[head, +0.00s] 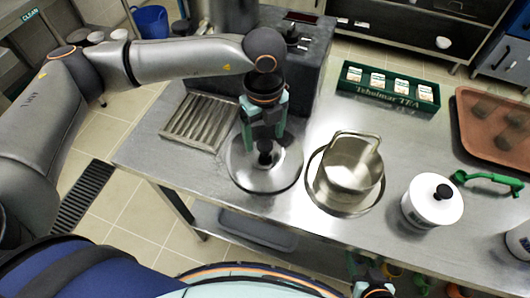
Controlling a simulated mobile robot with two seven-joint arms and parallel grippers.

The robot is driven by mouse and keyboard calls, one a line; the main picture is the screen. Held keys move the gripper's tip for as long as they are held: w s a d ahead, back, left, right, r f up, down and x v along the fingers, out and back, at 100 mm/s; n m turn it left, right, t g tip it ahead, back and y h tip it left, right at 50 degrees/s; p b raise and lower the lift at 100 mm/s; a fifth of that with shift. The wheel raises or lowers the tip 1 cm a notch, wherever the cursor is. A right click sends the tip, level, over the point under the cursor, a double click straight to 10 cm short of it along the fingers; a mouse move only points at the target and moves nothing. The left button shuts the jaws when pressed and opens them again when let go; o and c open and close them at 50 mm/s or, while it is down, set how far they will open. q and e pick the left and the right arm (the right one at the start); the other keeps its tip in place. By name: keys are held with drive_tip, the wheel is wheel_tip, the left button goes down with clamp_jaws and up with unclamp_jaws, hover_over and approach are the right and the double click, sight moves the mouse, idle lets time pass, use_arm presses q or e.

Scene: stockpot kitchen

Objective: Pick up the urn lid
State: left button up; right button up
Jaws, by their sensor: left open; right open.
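The urn lid appears to be the round metal disc (262,180) with a black knob, lying flat on the steel counter. My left gripper (264,139) points down over it, with its teal fingers apart on either side of the knob. I cannot tell whether the fingers touch the knob. My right gripper (375,290) shows only in part at the bottom edge, away from the lid.
An open steel pot (350,168) stands on a round plate just right of the lid. A white lidded canister (425,212), green tea box (388,90), brown tray (490,130) and slatted metal grate (200,121) surround it. A dark machine (300,65) stands behind.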

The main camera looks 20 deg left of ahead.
sight(265, 144)
use_arm(q)
drive_tip(key=shift+d+f, duration=0.1)
drive_tip(key=shift+f, duration=1.8)
clamp_jaws()
drive_tip(key=shift+r, duration=0.1)
